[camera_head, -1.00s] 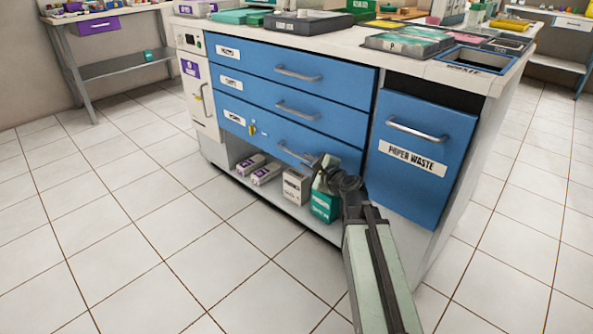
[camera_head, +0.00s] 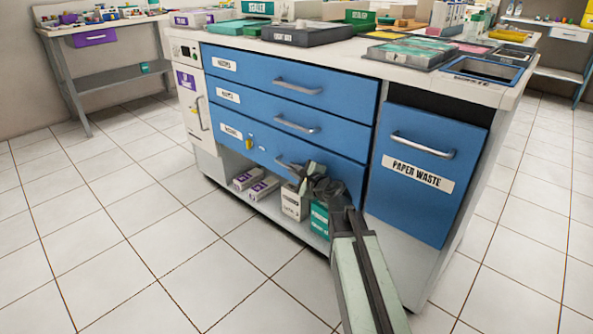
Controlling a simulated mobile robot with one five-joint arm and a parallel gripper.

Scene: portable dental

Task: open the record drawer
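The blue cabinet has three stacked drawers. The lowest drawer (camera_head: 225,146) carries a white label too small to read surely; I take it to be the record drawer. A yellow tag or key (camera_head: 250,141) is on its front. Its metal handle (camera_head: 283,162) shows only at its left end; my gripper hides the rest. My gripper (camera_head: 304,176) is at this handle, in front of the drawer's right half. Whether the fingers are closed around the bar or only beside it is unclear. The drawer front looks about flush with those above.
The paper waste bin front (camera_head: 418,170), with its own handle, is right of my arm. Boxes (camera_head: 262,188) stand on the open shelf below the drawer. The countertop (camera_head: 345,55) is crowded. The tiled floor (camera_head: 130,250) before the cabinet is clear.

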